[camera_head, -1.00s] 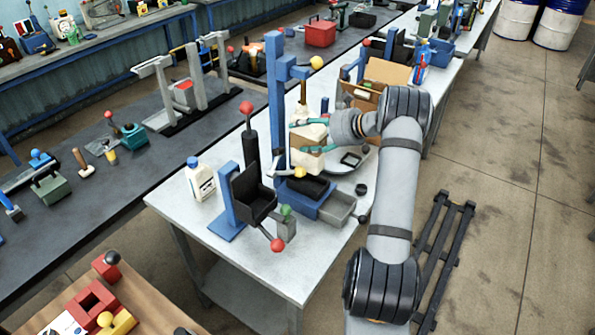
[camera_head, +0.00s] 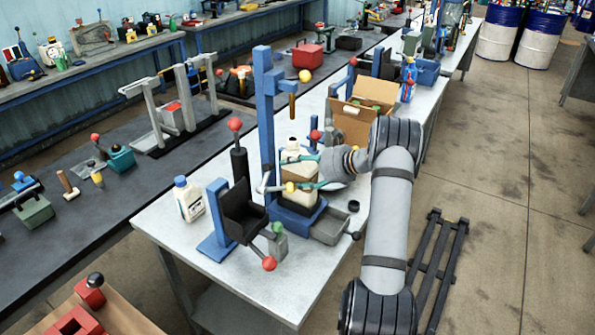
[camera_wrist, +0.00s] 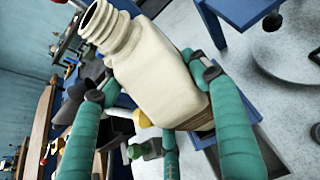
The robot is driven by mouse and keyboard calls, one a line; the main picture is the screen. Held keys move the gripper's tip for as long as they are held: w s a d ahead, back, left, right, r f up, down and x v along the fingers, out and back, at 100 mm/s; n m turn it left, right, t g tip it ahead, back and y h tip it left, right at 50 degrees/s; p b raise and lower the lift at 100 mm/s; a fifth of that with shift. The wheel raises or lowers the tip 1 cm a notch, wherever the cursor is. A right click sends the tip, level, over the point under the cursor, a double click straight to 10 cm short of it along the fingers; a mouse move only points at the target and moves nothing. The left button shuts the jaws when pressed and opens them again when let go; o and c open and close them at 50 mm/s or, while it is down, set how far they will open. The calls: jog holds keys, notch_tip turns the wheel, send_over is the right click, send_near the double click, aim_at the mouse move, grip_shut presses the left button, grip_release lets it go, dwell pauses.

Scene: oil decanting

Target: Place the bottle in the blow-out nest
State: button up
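My gripper (camera_head: 306,171) is shut on a cream bottle (camera_head: 300,174), with its green fingers on either side of the body. In the wrist view the fingers close around the bottle (camera_wrist: 155,85), and its open threaded neck points to the upper left of the picture. In the head view the bottle looks upright over the blue base (camera_head: 296,216) of a fixture with a tall blue post (camera_head: 265,120). Its lower end hides most of the black top of that base. I cannot tell whether it touches it. No part is labelled as the blow-out nest.
A black tilted holder (camera_head: 243,212) on a blue stand is left of the base. A labelled white bottle (camera_head: 188,198) stands farther left. A grey tray (camera_head: 329,227) adjoins the base on the right. A cardboard box (camera_head: 360,110) is behind. The table's front left is clear.

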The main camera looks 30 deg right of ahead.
jog(key=o, duration=0.5)
jog(key=shift+r+p, duration=0.2)
jog(key=shift+p, duration=0.1)
jog(key=shift+s+d, duration=0.2)
jog(key=shift+d, duration=0.1)
jog(key=b+v, duration=0.3)
jog(key=v, duration=0.8)
jog(key=shift+s+r, duration=0.1)
jog(key=shift+s, duration=0.1)
